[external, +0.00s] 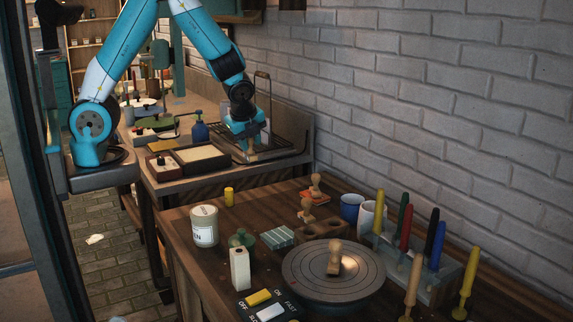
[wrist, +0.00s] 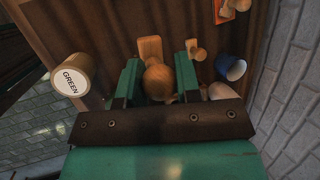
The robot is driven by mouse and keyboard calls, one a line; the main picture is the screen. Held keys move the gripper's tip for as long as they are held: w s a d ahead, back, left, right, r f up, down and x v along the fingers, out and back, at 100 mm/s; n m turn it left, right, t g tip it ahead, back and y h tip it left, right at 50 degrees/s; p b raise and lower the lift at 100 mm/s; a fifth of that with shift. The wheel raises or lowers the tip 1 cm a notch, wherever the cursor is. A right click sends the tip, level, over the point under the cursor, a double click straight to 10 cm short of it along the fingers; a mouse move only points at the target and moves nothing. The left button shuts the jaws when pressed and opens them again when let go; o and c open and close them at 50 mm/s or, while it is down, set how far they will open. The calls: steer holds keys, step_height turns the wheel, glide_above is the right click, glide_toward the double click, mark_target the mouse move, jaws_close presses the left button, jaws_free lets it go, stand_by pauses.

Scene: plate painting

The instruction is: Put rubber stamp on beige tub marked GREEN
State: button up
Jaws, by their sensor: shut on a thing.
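My gripper (wrist: 158,78) is shut on a wooden rubber stamp with a round knob (wrist: 158,82); the knob sits between the green jaws and a wooden part (wrist: 150,48) shows beyond it. In the external view my gripper (external: 246,128) hangs low by the wire rack at the back, with a small tan piece (external: 251,156) under it, too small to make out. The beige tub (external: 203,226) stands upright on the near wooden table, its label partly turned away. In the wrist view the tub (wrist: 70,80) is at the left, apart from the gripper, its label reading GREEN.
On the table are a banding wheel (external: 300,285) with a wooden stamp (external: 334,258) on it, two more stamps (external: 307,209), (external: 316,186), a blue cup (external: 351,206), a white bottle (external: 240,268) and a rack of coloured tools (external: 440,275). A brick wall (external: 440,90) bounds the right.

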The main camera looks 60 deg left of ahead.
steer(key=s+d+r+n+g+p, duration=0.2)
steer(key=s+r+n+g+p, duration=0.25)
steer(key=s+n, duration=0.45)
steer(key=s+d+r+n+g+p, duration=0.25)
steer(key=s+r+n+p, duration=0.2)
steer(key=s+n, duration=0.4)
steer(key=n+h+p, duration=0.1)
steer(key=n+p, duration=0.1)
glide_above(204, 211)
steer(key=shift+m, duration=0.25)
step_height(204, 211, down, 19)
steer(key=shift+r, duration=0.15)
steer(key=shift+b, duration=0.3)
